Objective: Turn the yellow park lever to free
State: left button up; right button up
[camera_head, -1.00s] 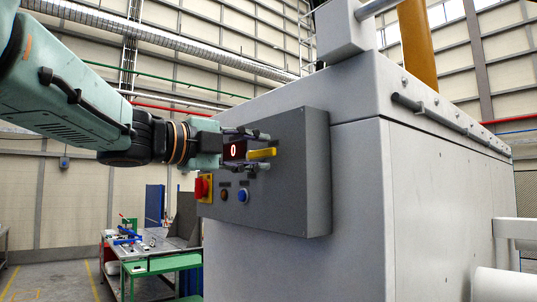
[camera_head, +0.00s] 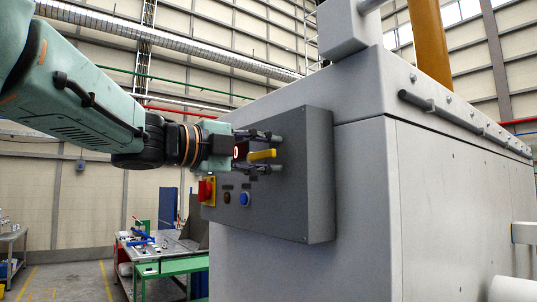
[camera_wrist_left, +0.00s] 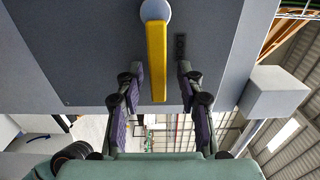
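The yellow park lever (camera_head: 262,155) sticks out from the dark grey control panel (camera_head: 308,175). It also shows in the left wrist view (camera_wrist_left: 157,60), hanging from a round pale pivot and lying lengthwise between my fingers. My left gripper (camera_head: 273,152) is at the panel, with one finger above the lever and one below it in the head view. In the left wrist view my left gripper (camera_wrist_left: 161,72) is open, with a gap on each side of the lever. A small dark label (camera_wrist_left: 180,46) sits beside the lever; its text is not readable. My right gripper is out of view.
A red knob on a yellow plate (camera_head: 207,190), a blue button (camera_head: 245,199) and a dark button (camera_head: 227,198) sit low on the panel. A red-digit display (camera_head: 236,152) is partly hidden by my gripper. The panel is on a large grey housing (camera_head: 360,230).

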pick_arm(q)
jog(key=shift+w+a+f, duration=0.15)
jog(key=shift+w+a, duration=0.2)
jog(key=shift+a, duration=0.1)
jog(key=shift+c, duration=1)
jog(key=shift+d, duration=0.3)
jog(key=c, duration=0.3)
jog(key=shift+s+d, duration=0.2)
jog(key=shift+d, duration=0.1)
grip_shut()
jog(key=shift+a, duration=0.1)
